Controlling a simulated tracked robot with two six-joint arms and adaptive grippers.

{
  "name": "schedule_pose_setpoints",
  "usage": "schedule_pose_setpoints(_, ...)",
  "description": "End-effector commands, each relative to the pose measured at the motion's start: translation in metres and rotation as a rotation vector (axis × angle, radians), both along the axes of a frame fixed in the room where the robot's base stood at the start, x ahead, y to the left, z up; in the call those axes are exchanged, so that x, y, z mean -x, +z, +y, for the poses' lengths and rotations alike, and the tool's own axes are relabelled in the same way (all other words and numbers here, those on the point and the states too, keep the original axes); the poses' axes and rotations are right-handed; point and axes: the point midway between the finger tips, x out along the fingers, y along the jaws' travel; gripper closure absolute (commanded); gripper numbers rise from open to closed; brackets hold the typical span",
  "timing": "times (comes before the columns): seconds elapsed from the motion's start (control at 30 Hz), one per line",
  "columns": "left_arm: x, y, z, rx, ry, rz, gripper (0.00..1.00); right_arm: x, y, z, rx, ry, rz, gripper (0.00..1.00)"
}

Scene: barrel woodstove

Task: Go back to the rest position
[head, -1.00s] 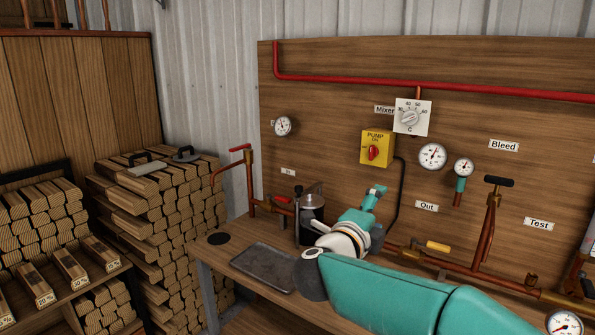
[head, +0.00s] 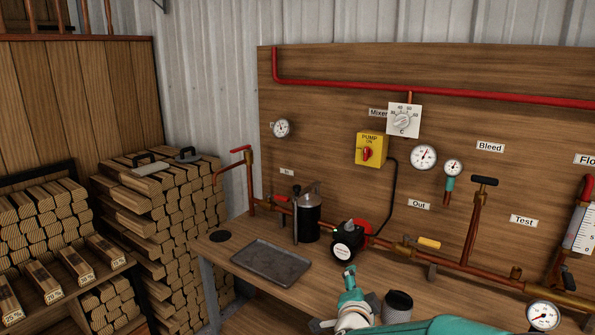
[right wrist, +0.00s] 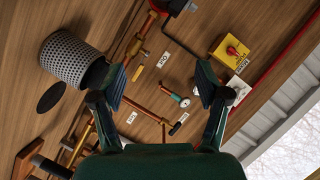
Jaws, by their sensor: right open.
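My right gripper (head: 349,277) is low in the head view, over the front of the wooden bench, with its arm coming in from the lower right. In the right wrist view the right gripper (right wrist: 162,90) has its two dark fingers wide apart, with nothing between them. A perforated metal cup (right wrist: 75,57) is beyond and beside the left finger there; the dark cup (head: 397,306) stands just right of the gripper in the head view. I cannot tell whether they touch. My left gripper is not in view.
A grey tray (head: 270,264) lies on the bench. Behind stand a dark canister (head: 308,220), a black pump (head: 347,241) and copper pipes (head: 478,222). The panel carries a yellow pump switch (head: 371,148) and gauges. Stacked firewood (head: 165,225) fills the left.

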Motion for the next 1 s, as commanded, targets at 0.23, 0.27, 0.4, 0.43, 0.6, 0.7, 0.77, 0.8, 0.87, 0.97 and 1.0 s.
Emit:
schedule_pose_setpoints(0.23,0.0,0.018,0.0,0.0,0.0,0.0,0.6,0.078,-0.163,-0.001,0.179,0.338,0.438,0.25)
schedule_pose_setpoints(0.27,0.0,0.019,0.0,0.0,0.0,0.0,0.6,0.093,-0.18,-0.001,0.19,0.385,0.49,0.25)
schedule_pose_setpoints(0.4,0.0,0.027,0.0,0.0,0.0,0.0,0.6,0.178,-0.247,0.003,0.212,0.604,0.728,0.25)
schedule_pose_setpoints(0.43,0.0,0.028,0.0,0.0,0.0,0.0,0.6,0.197,-0.258,0.004,0.211,0.652,0.776,0.25)
schedule_pose_setpoints(0.6,0.0,0.035,0.0,0.0,0.0,0.0,0.6,0.3,-0.294,0.012,0.178,0.895,0.985,0.25)
schedule_pose_setpoints(0.7,0.0,0.037,0.0,0.0,0.0,0.0,0.6,0.343,-0.299,0.016,0.153,0.997,1.058,0.25)
schedule_pose_setpoints(0.77,0.0,0.038,0.0,0.0,0.0,0.0,0.6,0.36,-0.3,0.019,0.141,1.038,1.085,0.25)
schedule_pose_setpoints(0.8,0.0,0.038,0.0,0.0,0.0,0.0,0.6,0.368,-0.301,0.02,0.135,1.057,1.098,0.25)
schedule_pose_setpoints(0.87,0.0,0.038,0.0,0.0,0.0,0.0,0.6,0.375,-0.301,0.021,0.13,1.078,1.109,0.25)
schedule_pose_setpoints(0.97,0.0,0.038,0.0,0.0,0.0,0.0,0.6,0.379,-0.301,0.021,0.127,1.088,1.114,0.25)
schedule_pose_setpoints(1.0,0.0,0.038,0.0,0.0,0.0,0.0,0.6,0.379,-0.301,0.021,0.128,1.088,1.114,0.25)
